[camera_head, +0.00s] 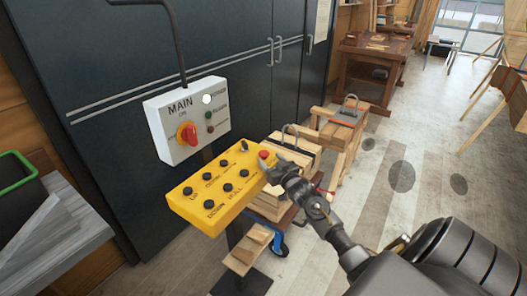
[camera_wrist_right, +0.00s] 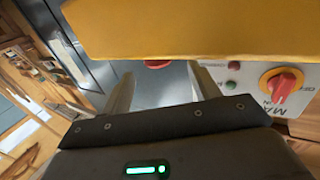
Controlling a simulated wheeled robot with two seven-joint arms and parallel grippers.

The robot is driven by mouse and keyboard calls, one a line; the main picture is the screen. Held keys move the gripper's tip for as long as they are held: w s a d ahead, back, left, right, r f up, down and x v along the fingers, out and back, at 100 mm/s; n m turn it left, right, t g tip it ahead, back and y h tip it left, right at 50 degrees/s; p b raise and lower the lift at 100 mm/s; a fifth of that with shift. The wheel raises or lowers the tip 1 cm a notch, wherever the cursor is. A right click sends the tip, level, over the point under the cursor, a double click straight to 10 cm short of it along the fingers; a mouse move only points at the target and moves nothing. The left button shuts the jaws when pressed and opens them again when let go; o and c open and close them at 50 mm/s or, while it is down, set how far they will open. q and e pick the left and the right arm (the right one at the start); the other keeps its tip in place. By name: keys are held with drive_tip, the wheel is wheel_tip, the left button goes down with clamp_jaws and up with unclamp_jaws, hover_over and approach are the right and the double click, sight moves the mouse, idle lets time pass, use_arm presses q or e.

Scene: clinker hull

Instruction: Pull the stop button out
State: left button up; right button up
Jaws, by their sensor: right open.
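The yellow control panel (camera_head: 215,187) has several black knobs and a red stop button (camera_head: 263,154) at its far right corner. My right gripper (camera_head: 271,168) is right beside that button, at the panel's right end. In the right wrist view the yellow panel (camera_wrist_right: 190,30) fills the top, and a sliver of the red button (camera_wrist_right: 157,63) shows under its edge. The button lies between the lines of my two open fingers (camera_wrist_right: 163,78). Most of it is hidden, and I cannot tell whether the fingers touch it. My left gripper is in neither view.
A white main switch box (camera_head: 187,118) with a red rotary knob (camera_head: 187,134) stands behind the panel. Dark cabinets (camera_head: 110,70) are behind it. Stacked wood on a blue-wheeled cart (camera_head: 279,240) is close under my right arm. A grey bench (camera_head: 55,235) is at left.

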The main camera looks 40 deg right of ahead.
sight(267, 156)
drive_tip(key=w, duration=0.2)
drive_tip(key=w+d+p, duration=0.1)
drive_tip(key=w, duration=0.2)
drive_tip(key=shift+w+d, duration=0.1)
drive_tip(key=shift+w, duration=0.45)
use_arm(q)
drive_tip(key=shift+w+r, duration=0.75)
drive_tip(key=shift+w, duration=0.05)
